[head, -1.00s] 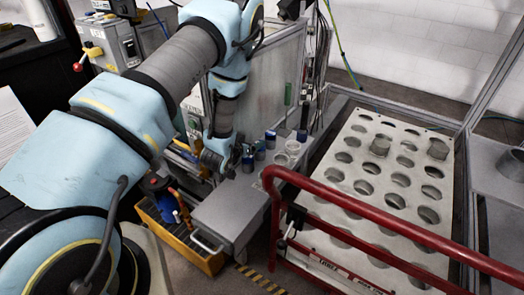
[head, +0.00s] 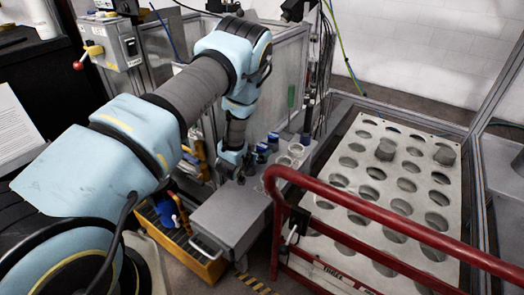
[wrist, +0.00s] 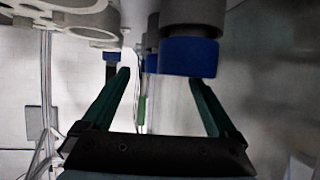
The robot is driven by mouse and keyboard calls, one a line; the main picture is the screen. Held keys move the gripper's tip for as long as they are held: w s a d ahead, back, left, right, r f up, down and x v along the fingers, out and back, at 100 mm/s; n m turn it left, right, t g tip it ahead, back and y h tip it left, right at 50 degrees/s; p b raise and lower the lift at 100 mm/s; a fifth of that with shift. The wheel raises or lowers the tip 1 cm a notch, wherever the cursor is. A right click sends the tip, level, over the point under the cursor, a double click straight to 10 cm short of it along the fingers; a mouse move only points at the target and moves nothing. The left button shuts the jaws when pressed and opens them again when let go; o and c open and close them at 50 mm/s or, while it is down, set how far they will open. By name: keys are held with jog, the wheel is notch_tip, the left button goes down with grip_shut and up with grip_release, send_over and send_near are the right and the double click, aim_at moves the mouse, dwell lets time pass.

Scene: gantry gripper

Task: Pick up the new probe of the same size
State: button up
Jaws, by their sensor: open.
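In the head view, probes with blue caps stand on the grey bench, among them a rear probe (head: 273,138) and a nearer probe (head: 262,148). My gripper (head: 240,172) is at the bench, to the left of them, partly hidden by my arm. In the wrist view my gripper (wrist: 158,76) is open, with two green fingers spread and nothing clearly held. A grey probe with a blue band (wrist: 188,56) is large beyond the fingertips, towards the right finger. Smaller blue-banded probes lie further back, partly hidden. I cannot compare their sizes surely.
Pale round holders (head: 297,150) stand right of the probes. A red rail (head: 370,205) crosses in front of a holed plate (head: 350,205) carrying two grey plugs. A yellow bin (head: 200,265) is below the grey box (head: 225,222). A glass-sided enclosure stands behind.

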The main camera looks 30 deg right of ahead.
aim_at(260, 147)
jog(key=shift+p+x, duration=1.2)
jog(key=shift+x, duration=1.4)
jog(key=shift+w+r, duration=0.1)
grip_shut()
jog(key=shift+r, duration=0.1)
